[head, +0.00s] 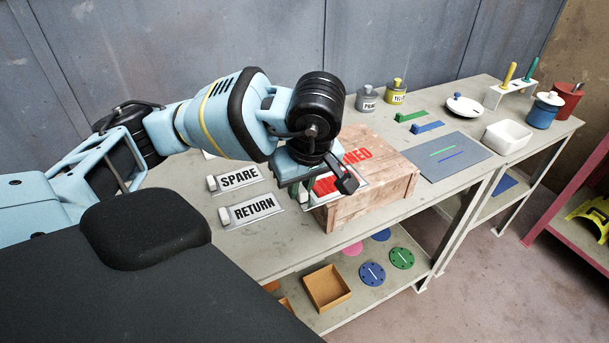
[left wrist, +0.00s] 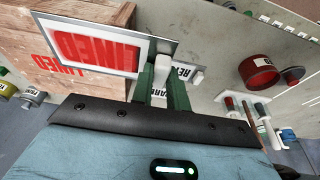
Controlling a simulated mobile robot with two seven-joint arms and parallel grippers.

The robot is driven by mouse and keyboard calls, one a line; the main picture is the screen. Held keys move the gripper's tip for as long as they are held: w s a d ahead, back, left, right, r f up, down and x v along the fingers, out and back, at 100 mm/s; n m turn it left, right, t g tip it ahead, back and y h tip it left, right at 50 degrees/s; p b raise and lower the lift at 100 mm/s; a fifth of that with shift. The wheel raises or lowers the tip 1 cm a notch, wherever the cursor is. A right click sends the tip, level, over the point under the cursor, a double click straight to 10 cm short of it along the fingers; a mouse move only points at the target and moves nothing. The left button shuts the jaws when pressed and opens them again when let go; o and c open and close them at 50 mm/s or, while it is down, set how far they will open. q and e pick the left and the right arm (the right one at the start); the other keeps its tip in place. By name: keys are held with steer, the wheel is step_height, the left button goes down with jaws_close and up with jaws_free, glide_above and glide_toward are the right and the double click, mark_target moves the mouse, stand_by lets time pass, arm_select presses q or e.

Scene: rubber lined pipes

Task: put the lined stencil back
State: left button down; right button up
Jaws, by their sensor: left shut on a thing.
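The lined stencil is a pale plate with a grey edge and red LINED lettering; it shows in the left wrist view (left wrist: 97,50) and, partly hidden behind my gripper, in the head view (head: 325,187). My left gripper (left wrist: 163,82) is shut on the stencil's handle block, its green fingers on either side. In the head view my left gripper (head: 300,188) is at the left end of a wooden crate (head: 385,190). The stencil is over or just beside the crate's top; the exact gap cannot be told. Red LINED paint shows on the crate. My right gripper is not in view.
The SPARE stencil (head: 239,180) and RETURN stencil (head: 251,211) lie on the bench left of the crate. A lower shelf holds several discs.

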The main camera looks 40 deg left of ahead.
arm_select(q)
steer(key=shift+d+f+m, duration=0.15)
steer(key=shift+d+m, duration=0.4)
steer(key=shift+m, duration=0.35)
steer(key=d+f+m+t+h, duration=0.1)
steer(key=d+m+t+h, duration=0.1)
steer(key=d+m, duration=0.5)
steer(key=shift+d+m+h, duration=0.3)
steer(key=shift+m+h, duration=0.1)
steer(key=shift+m, duration=2)
